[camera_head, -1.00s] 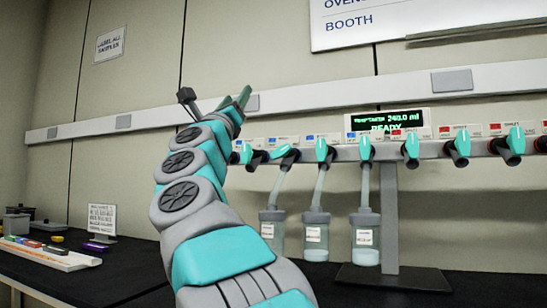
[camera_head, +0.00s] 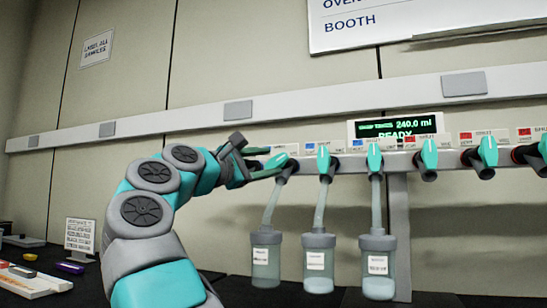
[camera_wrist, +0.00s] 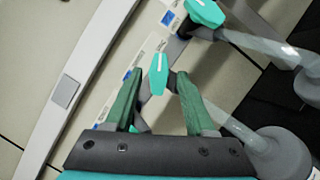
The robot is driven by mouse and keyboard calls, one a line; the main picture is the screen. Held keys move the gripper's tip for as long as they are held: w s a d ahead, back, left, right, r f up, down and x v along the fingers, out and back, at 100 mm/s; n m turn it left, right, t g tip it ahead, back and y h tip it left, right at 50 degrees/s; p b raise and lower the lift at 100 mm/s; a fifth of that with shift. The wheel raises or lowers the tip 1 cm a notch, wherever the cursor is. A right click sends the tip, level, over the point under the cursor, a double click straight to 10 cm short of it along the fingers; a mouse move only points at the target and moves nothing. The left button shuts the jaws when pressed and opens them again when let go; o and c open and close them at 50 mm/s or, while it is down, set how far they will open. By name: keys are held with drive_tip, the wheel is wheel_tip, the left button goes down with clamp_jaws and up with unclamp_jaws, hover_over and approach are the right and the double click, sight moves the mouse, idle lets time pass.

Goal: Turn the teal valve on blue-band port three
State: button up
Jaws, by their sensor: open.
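Several teal valves sit along a grey manifold bar. The leftmost one visible in the head view now, a turned teal valve (camera_head: 277,162), lies tilted sideways, with a hose below it leading to a flask (camera_head: 266,258). My gripper (camera_head: 262,164) is open at this valve. In the wrist view the valve (camera_wrist: 158,73) shows between and just beyond the green fingertips; contact cannot be told. The neighbouring teal valve (camera_head: 323,159) stands upright and also shows in the wrist view (camera_wrist: 205,12). Blue-marked labels (camera_head: 309,148) sit above the bar; port numbers are unreadable.
Another upright teal valve (camera_head: 374,157) and red-labelled ports (camera_head: 466,136) continue to the right. Two more flasks (camera_head: 319,262) (camera_head: 378,265) hang close by. A display (camera_head: 395,126) reads 240.0 ml, READY. A small sign (camera_head: 80,235) stands on the dark bench at left.

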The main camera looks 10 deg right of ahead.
sight(277, 160)
drive_tip(key=shift+p+x, duration=0.35)
drive_tip(key=shift+x, duration=1.15)
drive_tip(key=shift+w, duration=0.1)
clamp_jaws()
